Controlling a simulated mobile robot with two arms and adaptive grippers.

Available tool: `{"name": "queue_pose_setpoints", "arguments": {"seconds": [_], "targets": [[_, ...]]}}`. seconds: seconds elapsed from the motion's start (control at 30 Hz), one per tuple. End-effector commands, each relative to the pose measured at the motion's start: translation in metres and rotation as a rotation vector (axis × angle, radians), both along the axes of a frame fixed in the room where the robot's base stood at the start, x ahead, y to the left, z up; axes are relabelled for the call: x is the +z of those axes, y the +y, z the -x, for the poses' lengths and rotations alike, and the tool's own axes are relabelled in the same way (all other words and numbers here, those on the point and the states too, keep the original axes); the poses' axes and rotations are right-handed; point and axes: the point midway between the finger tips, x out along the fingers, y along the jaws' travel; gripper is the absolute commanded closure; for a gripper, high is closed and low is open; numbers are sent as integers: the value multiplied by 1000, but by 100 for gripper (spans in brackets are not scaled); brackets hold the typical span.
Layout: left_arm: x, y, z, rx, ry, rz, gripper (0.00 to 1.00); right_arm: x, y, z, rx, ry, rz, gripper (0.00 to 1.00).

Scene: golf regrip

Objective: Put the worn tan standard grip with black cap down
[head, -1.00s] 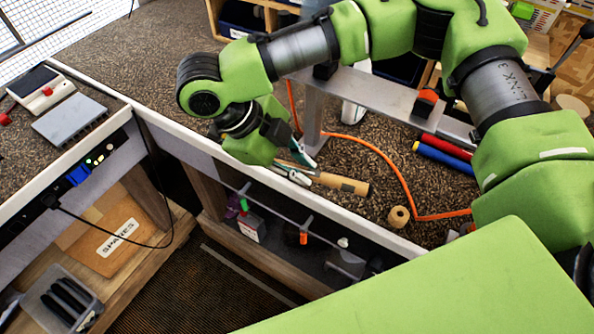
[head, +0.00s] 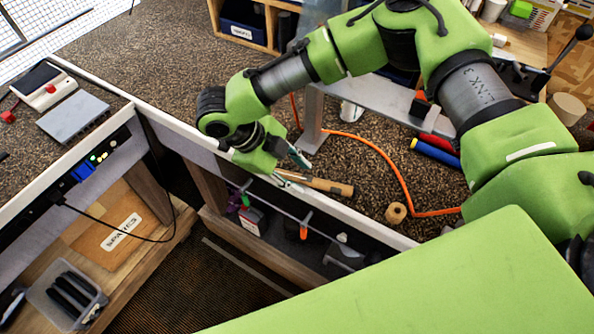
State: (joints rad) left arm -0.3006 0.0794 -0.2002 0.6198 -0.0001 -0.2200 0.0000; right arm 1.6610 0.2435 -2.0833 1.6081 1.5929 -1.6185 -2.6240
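The tan grip (head: 332,186) is a short tan cylinder near the bench's front edge, pointing right. Its left part runs between the fingers of my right gripper (head: 298,170), which look closed around it. The fingers partly hide that end, and I cannot make out the black cap clearly. The grip is low over the dark speckled bench top (head: 365,190); whether it touches the surface is unclear. My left gripper is not in view.
A small tan roll (head: 396,212) and an orange cord (head: 385,165) lie to the right. Blue (head: 435,153) and red (head: 438,140) tubes lie further back. A grey metal stand (head: 312,125) rises behind the gripper. The bench's white front edge (head: 375,232) is close.

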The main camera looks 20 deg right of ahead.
Motion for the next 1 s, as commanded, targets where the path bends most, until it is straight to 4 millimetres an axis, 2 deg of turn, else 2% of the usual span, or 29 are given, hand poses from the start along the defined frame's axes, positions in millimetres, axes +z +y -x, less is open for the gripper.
{"name": "queue_pose_setpoints", "arguments": {"seconds": [0.3, 0.43, 0.8, 1.0], "targets": [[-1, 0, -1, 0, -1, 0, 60, 1, 1, 0, 0, -1, -1, 68], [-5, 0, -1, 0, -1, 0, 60, 10, 7, -2, 0, -3, -1, 68], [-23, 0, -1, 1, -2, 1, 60, 74, 46, -7, 0, -3, -1, 68], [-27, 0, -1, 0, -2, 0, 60, 97, 59, -9, 0, -1, -1, 68]]}}
